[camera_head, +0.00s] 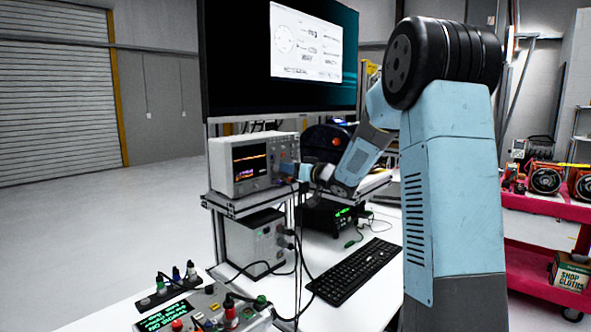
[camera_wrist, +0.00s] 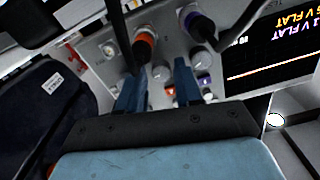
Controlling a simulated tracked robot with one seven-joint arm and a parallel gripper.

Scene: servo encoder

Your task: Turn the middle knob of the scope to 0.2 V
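The scope (camera_head: 226,172) is a light box on a raised metal shelf in the head view, with a lit screen (camera_head: 250,160) on its front. In the wrist view its panel shows small grey knobs, one of them (camera_wrist: 160,72) near the gap between my fingertips and another (camera_wrist: 198,60) to the right. Which is the middle knob, and its setting, I cannot tell. My gripper (camera_wrist: 161,68) has its two blue fingers apart, close to the panel; contact is unclear. In the head view my gripper (camera_head: 304,172) is at the scope's right side. The screen (camera_wrist: 275,45) shows yellow and purple text, partly cut off.
An orange-ringed connector (camera_wrist: 143,45) and a purple-ringed connector (camera_wrist: 200,25) with dark cables sit close to my fingers. A large monitor (camera_head: 232,75) stands above the scope. A keyboard (camera_head: 355,270) and a device with a green display (camera_head: 170,314) are on the white table.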

